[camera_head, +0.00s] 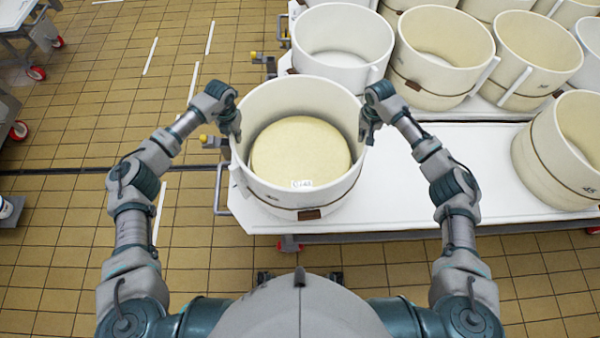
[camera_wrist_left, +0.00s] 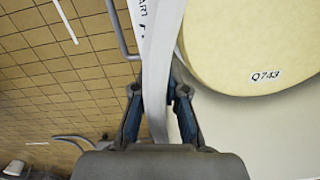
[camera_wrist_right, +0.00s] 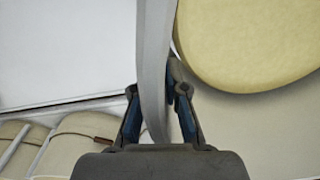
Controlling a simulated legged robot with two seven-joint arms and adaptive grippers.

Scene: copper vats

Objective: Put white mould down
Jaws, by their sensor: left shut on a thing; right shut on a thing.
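The white mould (camera_head: 262,190) is a round, open tub with a dark cord and a brown tag around its lower wall. It is upright at the left end of the white table. A pale yellow cheese (camera_head: 300,150) with a small label lies inside. My left gripper (camera_head: 233,128) is shut on the left rim, with the wall between its fingers in the left wrist view (camera_wrist_left: 158,95). My right gripper (camera_head: 366,128) is shut on the right rim, as the right wrist view (camera_wrist_right: 158,95) shows. Whether the mould's base touches the table cannot be told.
The white table (camera_head: 430,200) has free room right of the mould. An empty white mould (camera_head: 340,45) stands close behind. Tiled floor lies left and in front.

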